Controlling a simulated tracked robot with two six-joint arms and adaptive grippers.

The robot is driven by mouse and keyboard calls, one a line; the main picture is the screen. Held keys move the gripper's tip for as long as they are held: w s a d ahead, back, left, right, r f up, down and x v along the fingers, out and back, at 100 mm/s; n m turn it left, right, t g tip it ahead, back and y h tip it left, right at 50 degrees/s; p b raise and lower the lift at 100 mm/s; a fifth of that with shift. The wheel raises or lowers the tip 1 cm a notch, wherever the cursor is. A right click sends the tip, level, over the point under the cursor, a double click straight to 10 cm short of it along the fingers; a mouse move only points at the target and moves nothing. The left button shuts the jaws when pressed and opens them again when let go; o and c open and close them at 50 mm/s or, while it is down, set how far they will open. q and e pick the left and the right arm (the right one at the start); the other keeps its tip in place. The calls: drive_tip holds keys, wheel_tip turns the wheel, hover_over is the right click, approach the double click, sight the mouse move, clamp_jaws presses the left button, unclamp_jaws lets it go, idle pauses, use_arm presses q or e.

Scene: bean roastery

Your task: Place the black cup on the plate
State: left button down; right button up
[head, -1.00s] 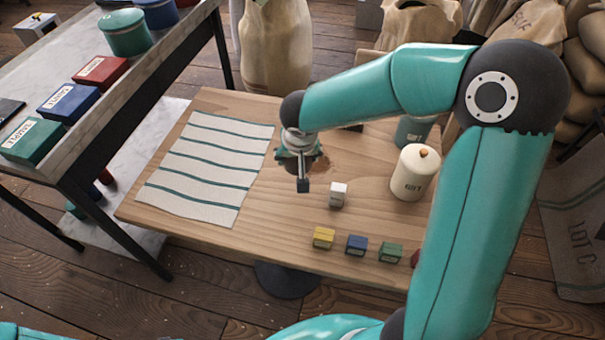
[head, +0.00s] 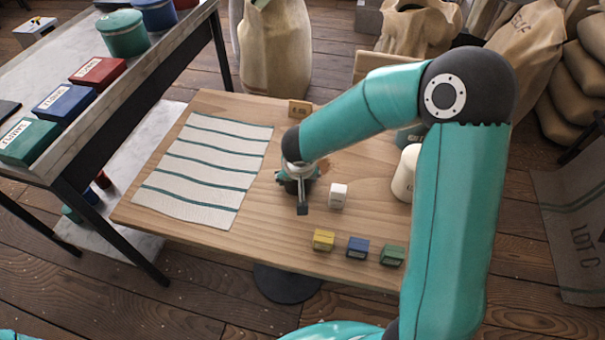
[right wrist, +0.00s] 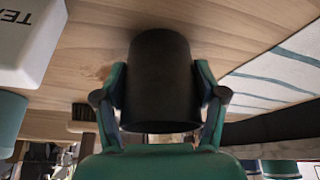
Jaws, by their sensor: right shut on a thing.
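The black cup (right wrist: 162,85) fills the middle of the right wrist view, between the two fingers of my right gripper (right wrist: 160,100), which is shut on it. In the head view my right gripper (head: 298,185) is low over the wooden table, right of the striped cloth; the cup is mostly hidden there by the gripper and wrist. I cannot tell whether the cup touches the table. A brown patch (head: 323,165) shows just right of the wrist; I cannot tell whether it is the plate. No plate shows clearly. My left gripper is out of view.
A white block (head: 338,195) stands close right of the gripper. Yellow (head: 324,240), blue (head: 357,247) and green (head: 391,255) blocks line the front edge. A cream canister (head: 404,174) is partly behind my arm. The striped cloth (head: 205,170) lies flat at left.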

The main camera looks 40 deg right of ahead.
drive_tip(key=o, duration=1.6)
